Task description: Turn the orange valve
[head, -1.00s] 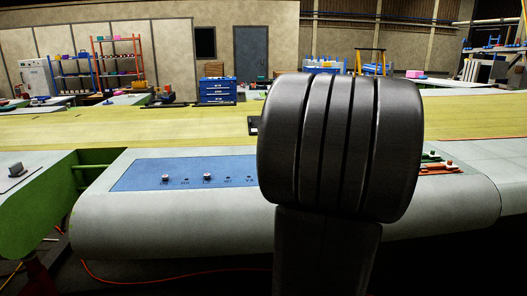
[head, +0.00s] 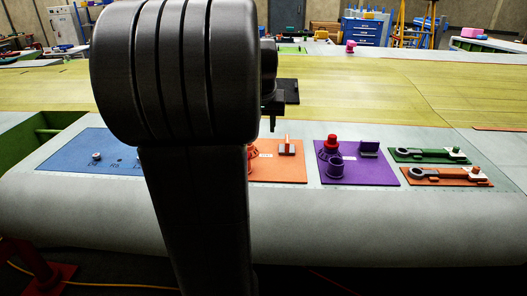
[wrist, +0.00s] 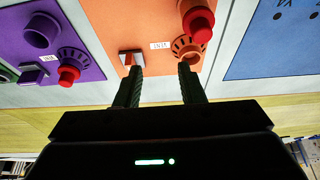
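The orange valve, a slotted orange wheel with a red knob, is at the top centre-right of the wrist view (wrist: 188,47). In the head view its edge (head: 252,162) shows beside my arm, which hides the rest. It sits on an orange panel (head: 290,173) with an upright orange tab on a small base (head: 287,148). My gripper (wrist: 158,82) is open and empty, its two fingers apart. In the wrist picture, one finger overlaps the valve's lower edge and the other lies near the tab. I cannot tell whether either touches.
A purple panel (head: 358,177) with a red-topped valve, cup and box stands right of the orange one. Green (head: 425,155) and orange (head: 447,176) plates with wrench-like parts lie farther right. A blue panel (head: 70,152) is left. The yellow surface behind (head: 370,85) looks clear.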

